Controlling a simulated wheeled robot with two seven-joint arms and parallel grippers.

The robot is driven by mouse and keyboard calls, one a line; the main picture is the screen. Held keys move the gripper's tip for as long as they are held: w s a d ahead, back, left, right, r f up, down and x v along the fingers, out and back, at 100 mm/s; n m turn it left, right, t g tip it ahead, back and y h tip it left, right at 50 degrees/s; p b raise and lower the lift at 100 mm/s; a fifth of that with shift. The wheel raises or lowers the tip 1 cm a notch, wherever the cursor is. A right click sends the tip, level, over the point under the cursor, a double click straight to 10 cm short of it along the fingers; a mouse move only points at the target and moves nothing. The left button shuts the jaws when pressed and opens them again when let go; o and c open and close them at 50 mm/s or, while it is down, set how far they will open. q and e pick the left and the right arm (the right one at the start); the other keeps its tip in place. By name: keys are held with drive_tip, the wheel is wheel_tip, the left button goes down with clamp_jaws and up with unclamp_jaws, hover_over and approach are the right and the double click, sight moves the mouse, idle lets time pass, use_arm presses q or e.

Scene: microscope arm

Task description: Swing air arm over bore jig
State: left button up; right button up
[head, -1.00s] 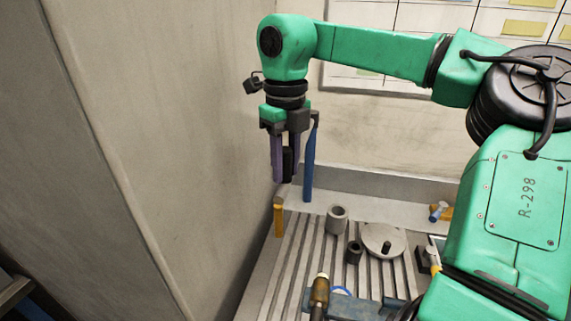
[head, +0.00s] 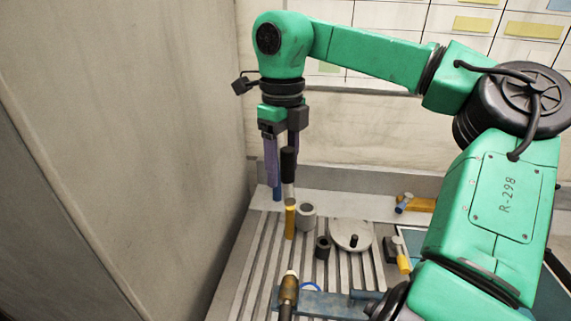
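My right gripper (head: 281,165) points down above the left part of the slotted bench. Its purple fingers are around a slim upright tool (head: 289,165) with a black upper part, a grey middle and a yellow lower end; the contact is partly hidden. A blue arm (head: 330,303) with a brass nozzle (head: 289,288) lies near the bottom edge and looks like the air arm. A grey hollow cylinder (head: 307,216) and a smaller dark ring (head: 323,247) stand beside the yellow end; I cannot tell which thing is the bore jig. My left gripper is out of view.
A round grey plate with a black knob (head: 351,236) sits right of the dark ring. A yellow-handled tool (head: 403,262) and a blue-and-orange item (head: 408,203) lie farther right. A blue post (head: 277,188) is behind my fingers. A wall closes off the left side.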

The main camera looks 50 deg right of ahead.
sight(286, 148)
drive_tip(key=shift+s+d, duration=0.3)
drive_tip(key=shift+d, duration=0.1)
drive_tip(key=shift+s+d+r, duration=0.1)
drive_tip(key=shift+d, duration=0.05)
drive_tip(key=shift+r, duration=0.35)
drive_tip(key=r, duration=0.5)
drive_tip(key=shift+w+a+r, duration=0.2)
drive_tip(key=shift+w+a, duration=0.05)
drive_tip(key=shift+a, duration=0.05)
wheel_tip(286, 148, up, 8)
drive_tip(key=p, duration=0.1)
drive_tip(key=shift+d+r, duration=0.1)
